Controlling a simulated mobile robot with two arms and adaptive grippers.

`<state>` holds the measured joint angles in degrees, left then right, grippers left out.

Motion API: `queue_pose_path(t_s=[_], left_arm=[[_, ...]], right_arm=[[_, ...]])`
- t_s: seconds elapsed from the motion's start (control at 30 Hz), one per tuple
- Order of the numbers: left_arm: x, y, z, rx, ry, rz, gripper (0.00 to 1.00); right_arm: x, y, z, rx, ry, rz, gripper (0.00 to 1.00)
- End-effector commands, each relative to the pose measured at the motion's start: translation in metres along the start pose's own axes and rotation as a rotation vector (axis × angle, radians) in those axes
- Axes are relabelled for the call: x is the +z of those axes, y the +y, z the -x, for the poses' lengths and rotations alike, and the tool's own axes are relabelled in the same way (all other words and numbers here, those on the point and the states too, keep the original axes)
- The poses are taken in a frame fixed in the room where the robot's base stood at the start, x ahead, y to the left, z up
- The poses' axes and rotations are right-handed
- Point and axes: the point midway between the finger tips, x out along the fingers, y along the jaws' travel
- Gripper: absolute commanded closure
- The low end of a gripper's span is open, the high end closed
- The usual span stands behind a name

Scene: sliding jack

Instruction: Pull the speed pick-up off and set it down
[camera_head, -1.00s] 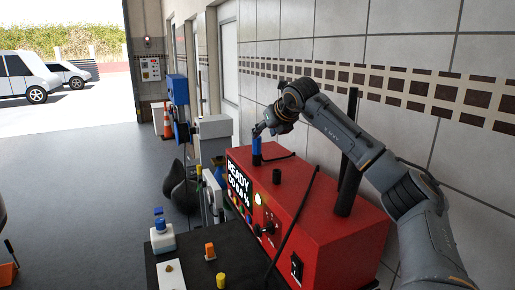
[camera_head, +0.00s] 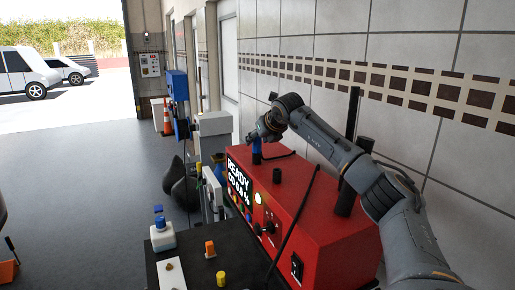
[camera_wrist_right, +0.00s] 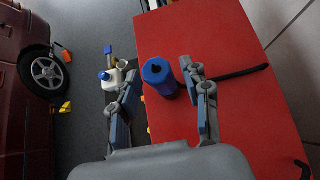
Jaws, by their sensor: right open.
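A blue upright cylinder, which appears to be the speed pick-up (camera_head: 257,153), stands on top of the red machine (camera_head: 320,218) near its far left end. Its blue top also shows in the right wrist view (camera_wrist_right: 158,73). My right gripper (camera_head: 259,139) is over it, fingers pointing down. In the right wrist view its two open fingers (camera_wrist_right: 160,80) stand either side of the cylinder, with the right finger close to it. I cannot tell whether either finger touches it. The cylinder's upper part is partly hidden by the gripper in the head view. My left gripper is not in view.
A dark cart top (camera_head: 225,262) in front holds a white bottle with a blue cap (camera_head: 162,236), an orange-capped item (camera_head: 210,249) and a yellow one (camera_head: 221,278). A black post (camera_head: 350,165) and black cables rise from the machine. A tiled wall stands behind.

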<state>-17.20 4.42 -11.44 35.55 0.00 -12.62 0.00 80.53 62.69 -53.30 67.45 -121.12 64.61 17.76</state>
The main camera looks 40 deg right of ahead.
Motion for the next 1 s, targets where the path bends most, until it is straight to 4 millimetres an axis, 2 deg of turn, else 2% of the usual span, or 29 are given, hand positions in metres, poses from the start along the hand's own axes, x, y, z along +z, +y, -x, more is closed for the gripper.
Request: queue_pose_path(t_s=[0.17,0.3,0.4,1.0], left_arm=[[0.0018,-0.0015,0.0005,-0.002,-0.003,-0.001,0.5],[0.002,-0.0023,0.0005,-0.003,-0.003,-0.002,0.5],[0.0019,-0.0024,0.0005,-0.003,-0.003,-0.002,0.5],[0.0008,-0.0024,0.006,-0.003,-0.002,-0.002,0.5]], right_arm=[[0.0001,0.0009,0.0001,0.001,0.0,0.0,0.55],[0.0001,0.0007,0.0002,0.001,0.0,0.0,0.83],[0.0001,0.0009,0.0002,0.001,0.0,0.0,1.0],[0.0055,0.001,0.0043,0.001,-0.001,0.0,1.0]])
